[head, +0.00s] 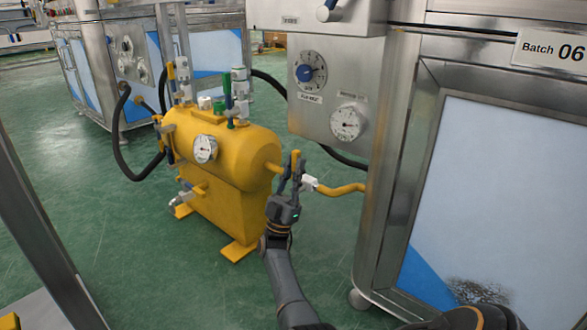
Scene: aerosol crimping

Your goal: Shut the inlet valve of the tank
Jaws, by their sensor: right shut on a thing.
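The yellow tank (228,190) stands on the floor left of centre, with a round gauge (205,149) on its front. A yellow pipe (345,189) with a white metal fitting (310,183) runs from the tank's right end towards the steel cabinet. A yellow valve lever (295,158) stands about upright over this line. My right gripper (292,175) is shut on the yellow lever, its fingers partly hiding the lever and the valve body. I cannot read a label naming the valve. My left gripper is not in view.
A steel panel (343,85) with a dial and a gauge hangs behind the gripper. The Batch 06 cabinet (390,170) stands close on the right. Black hoses (125,160) loop left of the tank. Green floor (120,225) is clear in front-left.

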